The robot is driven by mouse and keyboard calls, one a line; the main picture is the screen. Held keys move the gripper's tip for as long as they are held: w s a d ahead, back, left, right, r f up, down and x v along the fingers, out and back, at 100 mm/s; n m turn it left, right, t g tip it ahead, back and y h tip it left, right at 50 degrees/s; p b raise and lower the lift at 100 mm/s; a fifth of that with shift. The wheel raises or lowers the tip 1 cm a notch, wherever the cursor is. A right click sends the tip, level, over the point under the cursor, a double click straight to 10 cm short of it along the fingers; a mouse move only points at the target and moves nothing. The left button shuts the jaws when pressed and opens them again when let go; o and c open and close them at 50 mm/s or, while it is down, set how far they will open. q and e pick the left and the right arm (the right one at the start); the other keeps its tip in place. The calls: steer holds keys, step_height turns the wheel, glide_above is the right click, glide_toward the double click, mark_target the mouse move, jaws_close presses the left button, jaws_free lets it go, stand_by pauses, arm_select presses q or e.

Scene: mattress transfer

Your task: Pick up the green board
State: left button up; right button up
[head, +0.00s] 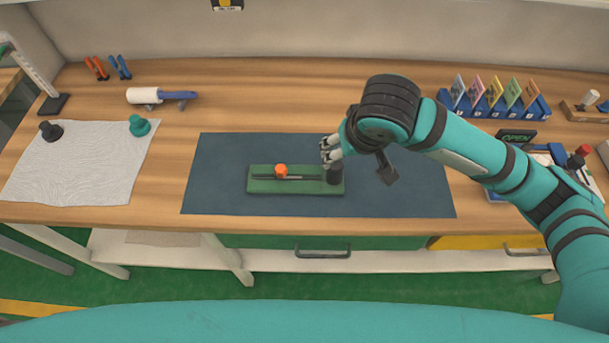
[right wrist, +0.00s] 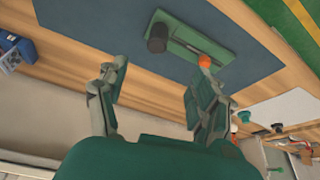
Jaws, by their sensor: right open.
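The green board (head: 262,187) lies flat on the dark blue mat (head: 400,188). It carries a thin rod with an orange knob (head: 281,170) near its middle and a dark cylinder (head: 334,175) at its right end. The board also shows in the right wrist view (right wrist: 180,28), beyond the fingertips. My right gripper (head: 331,151) hangs over the mat just behind the board's right end. In the right wrist view my right gripper (right wrist: 155,80) has its fingers wide apart with nothing between them. My left gripper is not seen.
A pale patterned sheet (head: 80,170) with black and teal knobs lies at the left. A lint roller (head: 160,97) and pliers (head: 108,68) lie at the back left. A blue card rack (head: 495,108) stands at the back right. The mat is clear left of the board.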

mark_target(336, 165)
steer(key=p+x, duration=0.2)
steer(key=x, duration=1)
steer(key=shift+d, duration=0.1)
steer(key=shift+w+f+p, duration=0.3)
steer(key=shift+f+p, duration=0.1)
steer(key=p+x, duration=0.1)
steer(key=x, duration=0.2)
steer(key=shift+w+d+f, duration=0.15)
steer(key=shift+w, duration=0.05)
steer(key=shift+w+f, duration=0.15)
steer(key=shift+f, duration=0.3)
jaws_close()
steer(key=shift+r, duration=0.1)
